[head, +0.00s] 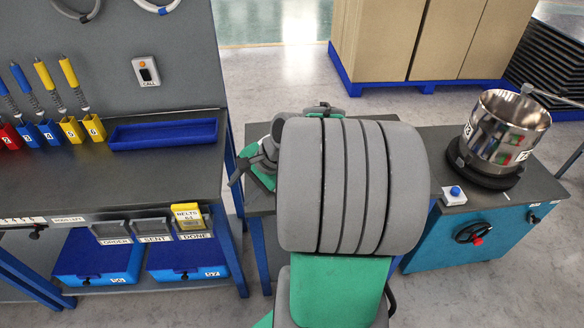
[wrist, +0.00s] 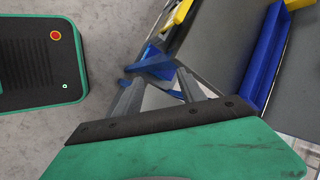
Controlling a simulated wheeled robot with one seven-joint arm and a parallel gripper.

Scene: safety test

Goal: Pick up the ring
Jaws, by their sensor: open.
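No ring can be made out for certain. In the head view my grey and green arm hides much of the middle.
The workbench (head: 60,183) carries a blue tray (head: 165,134), also in the wrist view (wrist: 268,60), and coloured holders. Right stand a steel pot (head: 505,128) and teal cabinet (head: 470,240). Cartons are behind.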

